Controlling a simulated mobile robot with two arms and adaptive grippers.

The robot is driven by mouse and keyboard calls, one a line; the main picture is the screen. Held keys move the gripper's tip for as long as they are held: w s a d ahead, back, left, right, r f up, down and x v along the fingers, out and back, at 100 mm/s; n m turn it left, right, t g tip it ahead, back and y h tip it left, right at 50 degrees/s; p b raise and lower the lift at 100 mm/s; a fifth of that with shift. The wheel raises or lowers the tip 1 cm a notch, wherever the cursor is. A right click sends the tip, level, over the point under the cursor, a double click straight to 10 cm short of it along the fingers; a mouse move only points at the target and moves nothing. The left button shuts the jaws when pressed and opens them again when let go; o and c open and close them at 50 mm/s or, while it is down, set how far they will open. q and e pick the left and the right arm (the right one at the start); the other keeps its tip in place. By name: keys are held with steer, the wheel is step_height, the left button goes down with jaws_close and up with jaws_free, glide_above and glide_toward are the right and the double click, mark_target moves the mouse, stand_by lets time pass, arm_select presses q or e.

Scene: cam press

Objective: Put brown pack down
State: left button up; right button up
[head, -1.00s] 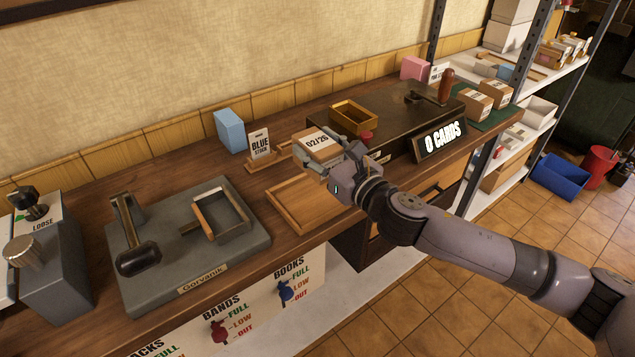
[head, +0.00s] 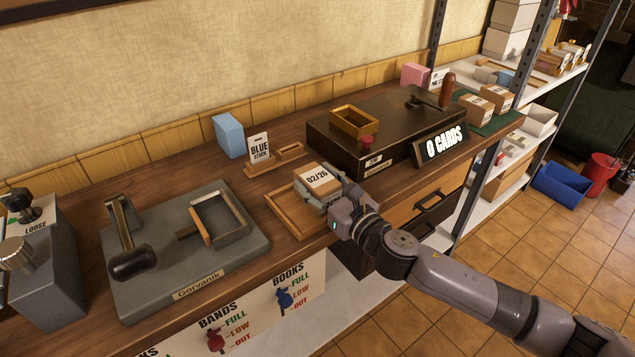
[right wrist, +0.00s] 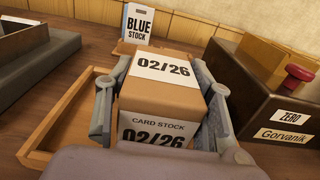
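The brown pack (head: 318,178), with a white "02/26" label, is at the wooden tray (head: 285,207) on the counter. In the right wrist view the brown pack (right wrist: 160,92) stands between the two fingers of my right gripper (right wrist: 158,105). The right finger lies along its side; a narrow gap shows beside the left finger. In the head view my right gripper (head: 338,195) reaches the pack from the front right. Whether the pack's underside touches the tray is hidden. My left gripper is not in view.
A dark card counter (head: 385,125) reading "0 CARDS" stands right of the tray. A grey press (head: 185,245) stands to the left. Behind are a "BLUE STOCK" sign (head: 259,149) and a blue pack (head: 229,135). The tray's left part is bare.

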steer(key=o, duration=0.4)
steer(key=shift+o, duration=0.2)
steer(key=shift+r, duration=0.1)
steer(key=shift+s+d, duration=0.15)
steer(key=v, duration=1.1)
steer(key=shift+s+d+p, duration=0.15)
steer(key=shift+s+p, duration=0.1)
steer(key=shift+p, duration=0.15)
